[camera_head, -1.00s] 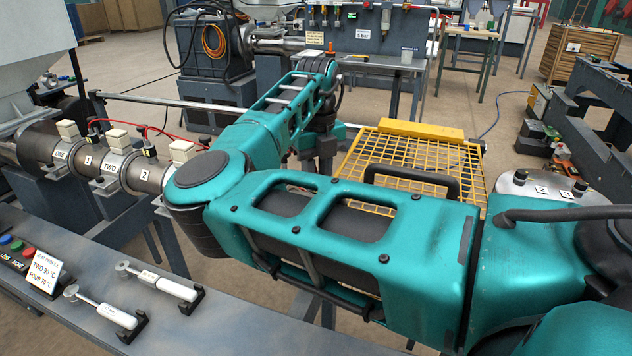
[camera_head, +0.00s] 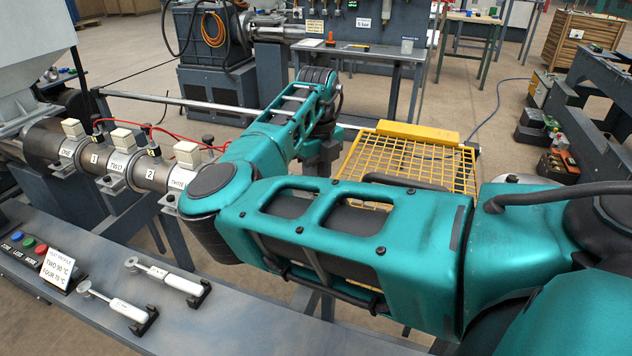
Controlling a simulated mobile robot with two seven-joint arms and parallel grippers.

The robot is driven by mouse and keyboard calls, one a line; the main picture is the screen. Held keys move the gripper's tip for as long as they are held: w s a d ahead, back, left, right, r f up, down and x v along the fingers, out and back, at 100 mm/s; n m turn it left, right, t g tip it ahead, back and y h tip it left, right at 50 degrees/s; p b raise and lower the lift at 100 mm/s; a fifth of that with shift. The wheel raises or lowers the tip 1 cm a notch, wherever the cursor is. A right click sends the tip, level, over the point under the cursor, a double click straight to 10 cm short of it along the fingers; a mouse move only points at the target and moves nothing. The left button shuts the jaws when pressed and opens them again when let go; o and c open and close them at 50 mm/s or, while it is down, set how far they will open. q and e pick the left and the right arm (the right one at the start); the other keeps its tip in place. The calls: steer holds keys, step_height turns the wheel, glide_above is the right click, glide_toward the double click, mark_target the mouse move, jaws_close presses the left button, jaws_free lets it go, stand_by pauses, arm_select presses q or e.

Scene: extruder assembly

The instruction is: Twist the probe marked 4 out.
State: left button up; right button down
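The probe marked 4 does not show; my arm covers the part of the barrel to the right of the zone labelled THREE. On the barrel at left, a probe with a tag marked 1 (camera_head: 96,159) and a probe with a tag marked 2 (camera_head: 151,200) stand between the heater bands. My teal arm comes in from the right, bends near the barrel and reaches back to a dark wrist near the picture's middle. No fingertips can be made out there. My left gripper is not in view.
Two white-handled tools (camera_head: 168,275) lie in black holders on the grey front ledge (camera_head: 232,318). A heat profile card (camera_head: 58,268) reads TWO 90 °C, FOUR 70 °C. A yellow mesh guard (camera_head: 410,163) stands behind my arm. A workbench (camera_head: 375,56) is farther back.

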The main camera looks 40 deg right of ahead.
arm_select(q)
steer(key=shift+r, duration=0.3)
arm_select(e)
steer(key=c, duration=0.8)
jaws_free()
steer(key=shift+c, duration=0.2)
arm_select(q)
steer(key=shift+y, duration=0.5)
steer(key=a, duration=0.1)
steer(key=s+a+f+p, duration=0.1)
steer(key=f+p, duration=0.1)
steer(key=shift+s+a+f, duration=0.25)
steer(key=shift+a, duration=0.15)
arm_select(e)
step_height(320, 180, up, 13)
